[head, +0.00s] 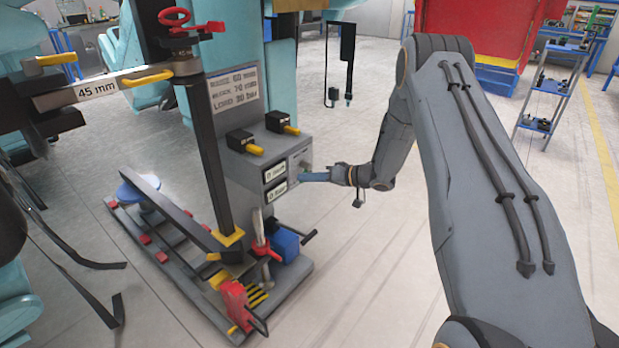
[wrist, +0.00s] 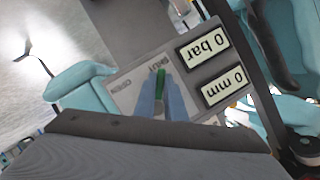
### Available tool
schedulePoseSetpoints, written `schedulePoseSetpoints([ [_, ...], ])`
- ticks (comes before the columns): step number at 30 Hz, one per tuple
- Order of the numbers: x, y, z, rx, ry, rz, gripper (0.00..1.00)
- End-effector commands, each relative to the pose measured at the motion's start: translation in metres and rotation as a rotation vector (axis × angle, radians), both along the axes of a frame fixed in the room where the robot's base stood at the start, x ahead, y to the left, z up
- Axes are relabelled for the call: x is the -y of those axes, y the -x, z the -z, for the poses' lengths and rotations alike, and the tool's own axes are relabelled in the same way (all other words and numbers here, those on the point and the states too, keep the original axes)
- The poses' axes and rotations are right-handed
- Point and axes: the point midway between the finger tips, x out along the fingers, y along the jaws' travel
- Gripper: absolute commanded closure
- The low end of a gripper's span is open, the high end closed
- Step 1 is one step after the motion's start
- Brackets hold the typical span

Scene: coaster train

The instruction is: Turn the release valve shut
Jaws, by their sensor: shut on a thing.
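The release valve's green handle (wrist: 160,76) shows between my two blue fingers in the wrist view, on a pale panel (wrist: 128,98). Printed labels that seem to read SHUT and OPEN are beside it, upside down; the handle's tip is close to the SHUT label. My gripper (wrist: 161,82) is shut on the handle. In the head view my gripper (head: 304,175) reaches the grey control box (head: 245,178) from the right and hides the handle there. The fingers cover the handle's lower part.
Two displays on the panel read 0 bar (wrist: 201,47) and 0 mm (wrist: 224,87). Black boxes with yellow knobs (head: 245,142) sit on top of the control box. A dark post with a red handwheel (head: 178,17) stands left.

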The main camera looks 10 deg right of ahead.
Motion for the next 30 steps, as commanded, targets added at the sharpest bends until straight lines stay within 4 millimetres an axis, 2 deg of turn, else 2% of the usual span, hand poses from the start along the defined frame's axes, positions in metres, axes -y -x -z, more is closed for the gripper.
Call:
schedulePoseSetpoints([
  [9, -0.0019, 0.002, -0.002, -0.074, -0.088, 0.001, 1.0],
  [25, -0.0025, 0.0021, -0.0031, -0.087, -0.106, 0.001, 1.0],
  [26, -0.0025, 0.0021, -0.0031, -0.087, -0.106, 0.001, 0.87],
  [27, -0.0025, 0.0021, -0.0031, -0.087, -0.106, 0.001, 0.8],
  [29, -0.0025, 0.0021, -0.0031, -0.086, -0.105, 0.001, 0.71],
  [30, -0.0025, 0.0021, -0.0031, -0.086, -0.105, 0.001, 0.71],
])
